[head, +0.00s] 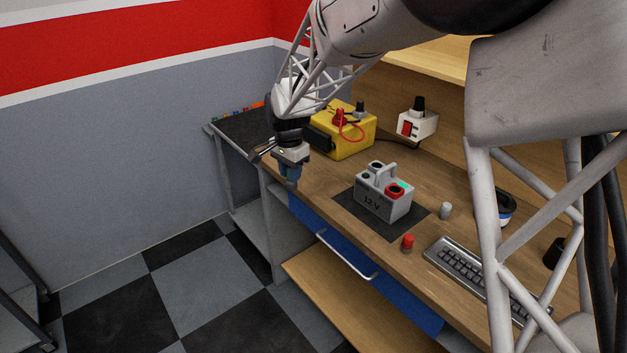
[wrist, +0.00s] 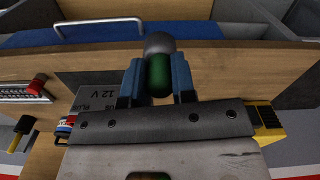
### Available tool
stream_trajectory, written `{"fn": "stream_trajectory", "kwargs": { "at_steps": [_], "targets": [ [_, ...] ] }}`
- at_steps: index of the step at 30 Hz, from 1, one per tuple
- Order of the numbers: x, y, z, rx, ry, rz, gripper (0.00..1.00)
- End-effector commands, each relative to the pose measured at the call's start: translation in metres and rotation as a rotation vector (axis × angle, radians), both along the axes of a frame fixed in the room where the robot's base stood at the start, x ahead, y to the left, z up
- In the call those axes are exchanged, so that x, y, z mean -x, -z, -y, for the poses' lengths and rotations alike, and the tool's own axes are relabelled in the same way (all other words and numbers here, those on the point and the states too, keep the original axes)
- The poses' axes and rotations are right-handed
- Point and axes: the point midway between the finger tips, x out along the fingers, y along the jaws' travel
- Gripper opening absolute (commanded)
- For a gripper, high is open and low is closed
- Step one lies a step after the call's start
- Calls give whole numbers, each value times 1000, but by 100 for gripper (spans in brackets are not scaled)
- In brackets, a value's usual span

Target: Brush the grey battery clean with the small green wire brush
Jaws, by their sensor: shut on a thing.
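The grey battery (head: 370,203), marked 12 V, stands upright on a dark mat (head: 345,198) on the bench. It has a handle, a red terminal ring and a dark terminal on top. My gripper (head: 290,172) is left of the battery and apart from it, near the bench's front left edge. In the wrist view my blue fingers (wrist: 157,88) are shut on the green wire brush (wrist: 158,72), which has a rounded grey end. The battery shows partly at left in the wrist view (wrist: 97,97), half hidden by my gripper's body.
A yellow box (head: 352,138) with a red cable stands behind my gripper, beside a white switch box (head: 424,127). A red cap (head: 408,241) and a grey cap (head: 445,210) stand near the mat, with a keyboard (head: 465,270) at right. A blue drawer (head: 385,291) is below.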

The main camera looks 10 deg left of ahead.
Motion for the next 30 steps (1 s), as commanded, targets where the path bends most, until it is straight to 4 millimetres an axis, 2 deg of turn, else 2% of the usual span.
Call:
{"fn": "stream_trajectory", "kwargs": {
  "at_steps": [1,9,15,24,30],
  "targets": [
    [-1,-4,-14,0,-63,1,1],
    [-2,-21,-78,-1,-432,2,1],
    [-1,-33,-117,-1,-658,1,1],
    [0,-45,-146,0,-843,2,1],
    [-2,-54,-155,-1,-929,1,1]
  ]
}}
